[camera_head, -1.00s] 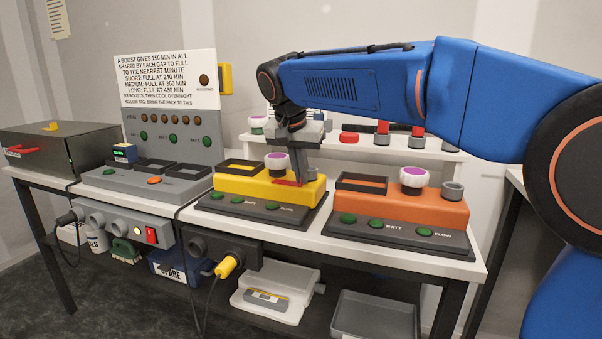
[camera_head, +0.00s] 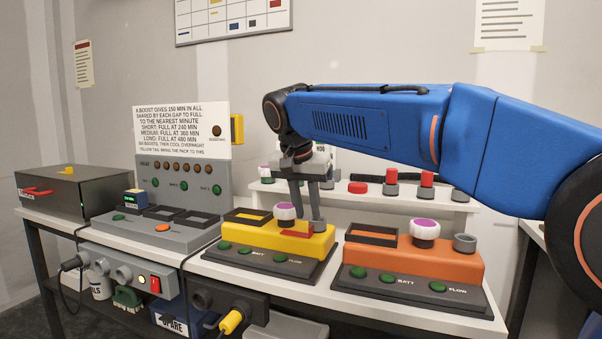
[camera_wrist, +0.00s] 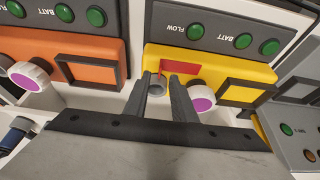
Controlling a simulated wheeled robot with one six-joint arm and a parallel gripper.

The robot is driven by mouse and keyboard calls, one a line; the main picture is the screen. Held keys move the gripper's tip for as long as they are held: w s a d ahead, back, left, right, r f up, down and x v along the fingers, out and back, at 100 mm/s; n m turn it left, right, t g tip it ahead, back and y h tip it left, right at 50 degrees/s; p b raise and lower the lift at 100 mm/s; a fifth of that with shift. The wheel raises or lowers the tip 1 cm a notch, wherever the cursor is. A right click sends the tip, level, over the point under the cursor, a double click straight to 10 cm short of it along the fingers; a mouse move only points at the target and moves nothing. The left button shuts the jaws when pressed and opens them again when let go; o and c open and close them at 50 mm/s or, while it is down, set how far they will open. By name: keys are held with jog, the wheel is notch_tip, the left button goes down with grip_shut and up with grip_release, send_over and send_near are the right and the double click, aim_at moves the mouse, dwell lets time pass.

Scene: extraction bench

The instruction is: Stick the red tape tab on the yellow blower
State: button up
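The yellow blower (camera_head: 262,235) stands on the bench on a dark base, with a purple-topped white knob (camera_head: 286,211) and a grey port on top. The red tape tab (camera_head: 297,234) lies against the yellow body, near the port; it also shows in the wrist view (camera_wrist: 181,70). My gripper (camera_head: 307,208) is above the right part of the yellow blower, pointing down. In the wrist view its two fingers (camera_wrist: 164,80) are apart, with the grey port (camera_wrist: 157,88) seen between them. The gripper is open and holds nothing that I can see; the tab is apart from the fingers.
An orange blower (camera_head: 430,260) stands to the right. A grey charging station (camera_head: 165,235) and a dark box (camera_head: 75,190) are to the left. A white shelf (camera_head: 390,198) with red-topped items stands behind. The bench's front edge carries several sockets and a yellow plug (camera_head: 231,321).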

jog(key=v, duration=1.2)
jog(key=shift+c, duration=0.7)
